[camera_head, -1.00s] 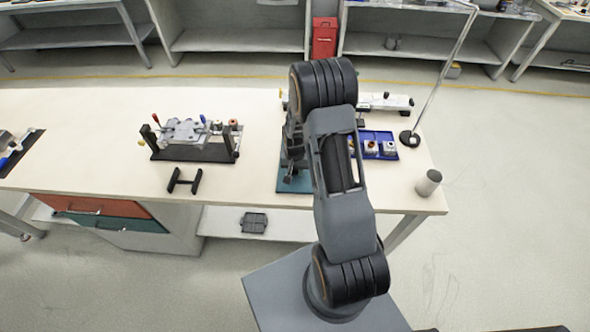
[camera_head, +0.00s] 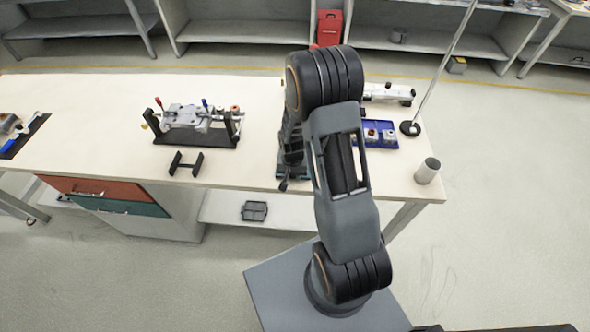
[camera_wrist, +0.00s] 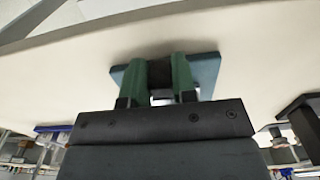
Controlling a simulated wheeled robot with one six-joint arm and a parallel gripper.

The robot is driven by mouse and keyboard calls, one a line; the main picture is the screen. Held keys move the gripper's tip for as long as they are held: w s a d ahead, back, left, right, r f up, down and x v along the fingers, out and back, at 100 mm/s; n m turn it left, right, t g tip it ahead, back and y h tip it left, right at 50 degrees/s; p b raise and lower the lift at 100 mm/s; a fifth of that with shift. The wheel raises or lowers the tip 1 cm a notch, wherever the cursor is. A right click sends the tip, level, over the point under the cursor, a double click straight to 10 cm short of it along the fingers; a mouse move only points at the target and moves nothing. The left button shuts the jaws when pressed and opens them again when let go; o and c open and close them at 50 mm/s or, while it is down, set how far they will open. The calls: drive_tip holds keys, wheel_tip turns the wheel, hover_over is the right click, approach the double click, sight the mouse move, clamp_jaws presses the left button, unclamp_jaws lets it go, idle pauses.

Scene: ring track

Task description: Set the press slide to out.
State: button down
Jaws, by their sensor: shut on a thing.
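The press stands on a teal base plate (camera_head: 297,176) near the table's front edge, mostly hidden behind my arm in the head view. A dark part (camera_head: 284,185) at its lower left reaches the plate's front edge; I cannot tell whether it is the slide's handle or part of my gripper. In the wrist view, my gripper (camera_wrist: 166,90) has its green fingers close together around a dark piece (camera_wrist: 181,71), over the teal plate (camera_wrist: 207,70). It is shut on this piece, apparently the press slide. The slide's exact position is hidden.
A clamp fixture (camera_head: 195,138) with red and blue handles stands left on the table, with a black bracket (camera_head: 186,163) in front. A blue tray (camera_head: 388,143), a lamp stand (camera_head: 410,128) and a grey cup (camera_head: 427,171) are at right.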

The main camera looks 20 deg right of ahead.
drive_tip(key=shift+s, duration=0.2)
drive_tip(key=c, duration=0.9)
unclamp_jaws()
drive_tip(key=shift+a, duration=0.1)
wheel_tip(320, 180, up, 14)
drive_tip(key=shift+f+b, duration=0.1)
drive_tip(key=shift+b, duration=0.3)
